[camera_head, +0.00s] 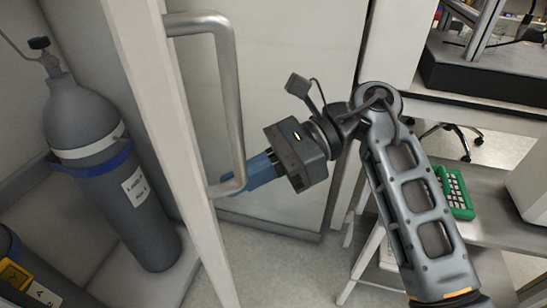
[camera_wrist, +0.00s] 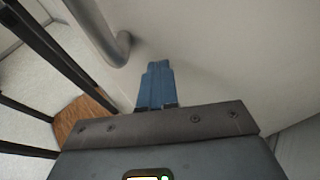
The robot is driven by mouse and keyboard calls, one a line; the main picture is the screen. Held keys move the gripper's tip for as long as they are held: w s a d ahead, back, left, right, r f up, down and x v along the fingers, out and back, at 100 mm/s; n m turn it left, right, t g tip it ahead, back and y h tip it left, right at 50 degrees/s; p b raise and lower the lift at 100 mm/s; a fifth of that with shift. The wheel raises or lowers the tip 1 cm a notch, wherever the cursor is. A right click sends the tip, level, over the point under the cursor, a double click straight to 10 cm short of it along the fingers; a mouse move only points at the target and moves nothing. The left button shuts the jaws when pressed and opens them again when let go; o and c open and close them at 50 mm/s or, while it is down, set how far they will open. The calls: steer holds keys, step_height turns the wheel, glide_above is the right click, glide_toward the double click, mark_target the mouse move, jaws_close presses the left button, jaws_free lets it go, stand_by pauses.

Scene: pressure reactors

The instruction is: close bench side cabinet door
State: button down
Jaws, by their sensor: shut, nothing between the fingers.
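The cabinet door (camera_head: 165,150) is pale and stands open, with its narrow edge towards the head camera. Its grey bar handle (camera_head: 228,90) is also in the wrist view (camera_wrist: 112,45), ahead and left of the fingers. My gripper (camera_head: 250,178) has blue fingers, which lie together and empty in the wrist view (camera_wrist: 156,85). It is on the right side of the handle, by its lower end, which partly hides the fingertips in the head view. The fingers point at a pale surface; I cannot tell whether they touch it.
A grey gas cylinder (camera_head: 100,170) with a blue strap stands inside the cabinet at left, with part of another below it. A pale panel (camera_head: 275,90) is behind my gripper. A side table holds a green keypad device (camera_head: 455,193) at right. Grey floor (camera_head: 265,265) shows below my gripper.

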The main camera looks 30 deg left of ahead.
steer(key=shift+s+a, duration=0.5)
steer(key=shift+s, duration=0.15)
steer(key=shift+s+a, duration=0.3)
steer(key=shift+s, duration=0.15)
steer(key=s+a+m+t+y+p, duration=0.2)
steer(key=s+a+m+t, duration=0.1)
steer(key=s+a, duration=0.7)
steer(key=s+a+m+t+y+p, duration=0.2)
steer(key=s+a, duration=0.8)
steer(key=a, duration=0.7)
steer(key=shift+a+r+m+t+p, duration=0.25)
steer(key=shift+m+t+p, duration=0.35)
steer(key=shift+t+p, duration=0.15)
steer(key=shift+w, duration=0.4)
